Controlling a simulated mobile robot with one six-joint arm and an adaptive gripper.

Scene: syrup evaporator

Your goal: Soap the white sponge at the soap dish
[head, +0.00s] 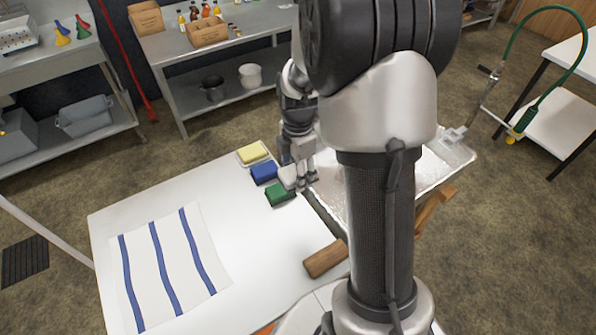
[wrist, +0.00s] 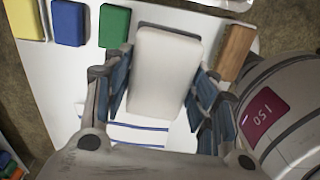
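My gripper (head: 298,180) is shut on the white sponge (wrist: 165,72), with a finger on each side of it in the wrist view. The sponge looks raised above the white table, to the right of the green block. In the head view the arm and fingers hide most of it. A yellow block (head: 252,152) lies on a pale dish (head: 263,158), which looks like the soap dish, at the table's far corner. The yellow block also shows at the top left of the wrist view (wrist: 25,18).
A blue block (head: 264,172) and a green block (head: 280,195) lie between dish and gripper. A wooden block (head: 325,259) lies at the table's right edge. A metal pan (head: 452,165) stands right of the table. A striped cloth (head: 172,262) covers the table's left front.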

